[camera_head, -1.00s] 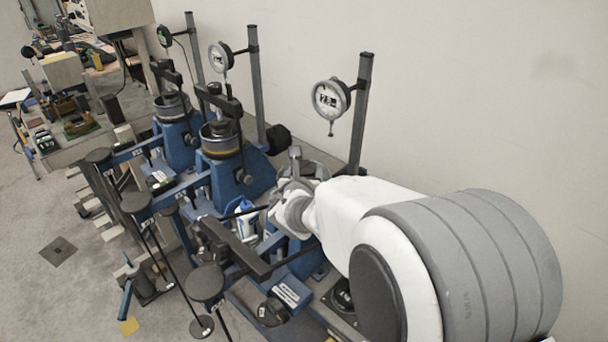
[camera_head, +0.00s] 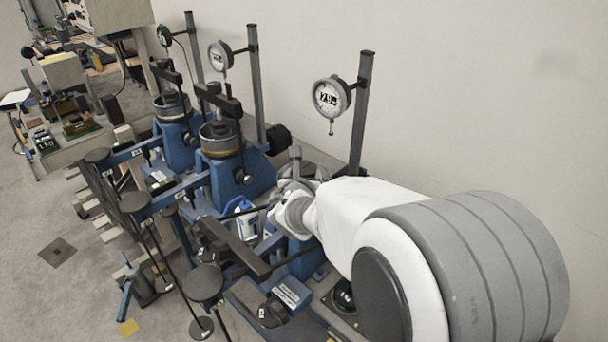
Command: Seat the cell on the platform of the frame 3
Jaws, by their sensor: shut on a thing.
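Three blue lever frames stand in a row, each with a post and a dial gauge. The nearest one, which I take to be frame 3 (camera_head: 308,262), has a gauge (camera_head: 331,98) hanging above my wrist. My gripper (camera_head: 297,172) is at this nearest frame, below and left of that gauge. My own white and grey arm hides much of the gripper and the frame's platform. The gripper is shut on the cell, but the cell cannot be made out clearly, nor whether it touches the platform.
The middle frame (camera_head: 244,178) and far frame (camera_head: 174,143) carry round cells under their crossbars. The near frame's dark lever arm (camera_head: 235,248) and round pan (camera_head: 205,283) stick out to the left. A grey wall stands behind; open floor lies at left.

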